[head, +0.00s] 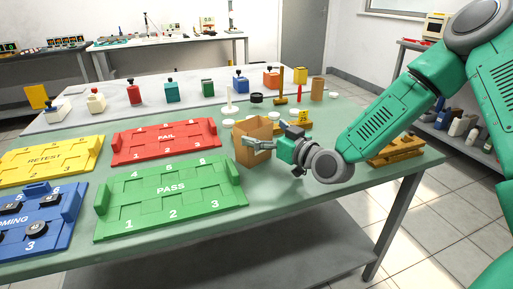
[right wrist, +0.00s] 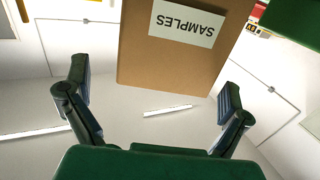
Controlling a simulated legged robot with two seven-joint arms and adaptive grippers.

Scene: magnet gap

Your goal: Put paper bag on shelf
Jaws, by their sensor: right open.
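The paper bag (head: 250,129) is brown, open-topped and upright on the green table, right of the red board. In the right wrist view the bag (right wrist: 180,60) shows a white SAMPLES label (right wrist: 186,22). My right gripper (head: 264,141) is open at the bag, and one finger overlaps the bag's near side in the head view. In the wrist view the open fingers (right wrist: 156,92) stand to either side of the bag, with gaps. Contact cannot be told. A shelf rack (head: 455,135) with bottles stands at the right, partly hidden by my right arm. My left gripper is not in view.
PASS (head: 170,197), FAIL (head: 166,142), RETEST (head: 45,160) and blue (head: 40,215) boards cover the table's left side. Several small coloured items line the back. A yellow-brown holder (head: 395,150) sits near the right edge. A grey lower shelf (head: 230,250) lies under the table.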

